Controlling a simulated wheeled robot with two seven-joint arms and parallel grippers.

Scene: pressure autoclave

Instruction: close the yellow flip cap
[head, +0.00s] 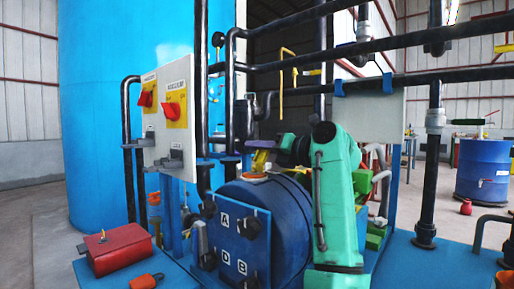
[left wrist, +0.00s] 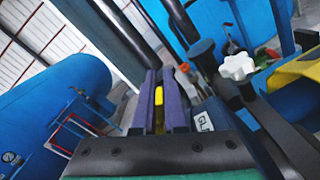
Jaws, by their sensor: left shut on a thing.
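The yellow flip cap (head: 259,160) shows as a small yellow piece just above the top of the blue vessel (head: 285,215). An orange and white ring (head: 255,178) sits on the vessel just below it. My left gripper (head: 263,145), with purple fingers, is at the cap, its green arm to the right. In the left wrist view, the purple fingers (left wrist: 159,100) are shut on a narrow yellow piece (left wrist: 159,96), which appears to be the cap. Most of the cap is hidden by the fingers, and its hinge cannot be made out. My right gripper is not in view.
Black pipes (head: 330,55) run above and behind the arm. A white panel with red switches (head: 168,110) stands to the left. A red box (head: 118,249) and orange padlock (head: 147,281) lie at the front left. A blue barrel (head: 483,170) stands at the far right.

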